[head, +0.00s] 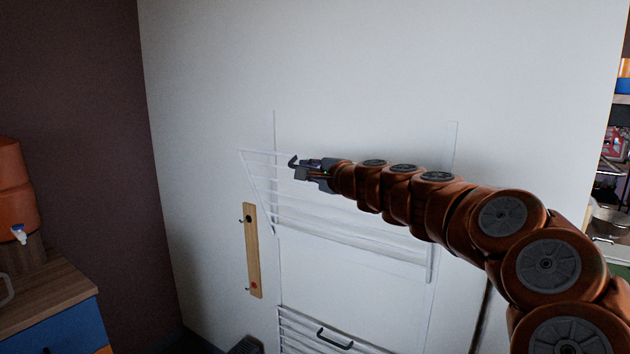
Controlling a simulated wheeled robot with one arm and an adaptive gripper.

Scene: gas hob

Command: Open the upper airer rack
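The upper airer rack (258,189) is a white wire rack on the white wall, in the middle of the head view. Its upper left corner stands out from the wall and its lower edge (350,246) is at the wall frame, so it is tilted outward. My gripper (297,168) is at the rack's upper outer edge, reaching in from the right. A dark curved piece shows at its tip; I cannot tell whether it is a finger or the rack's handle. My arm hides much of the rack's upper right part. Whether the fingers are closed is too small to tell.
A lower white rack (300,332) with a dark handle (335,340) lies close to the wall below. A wooden hook board (253,250) hangs to the left. A wood-topped cabinet (45,285) with an orange container (14,190) stands at far left. Shelves (612,130) show at far right.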

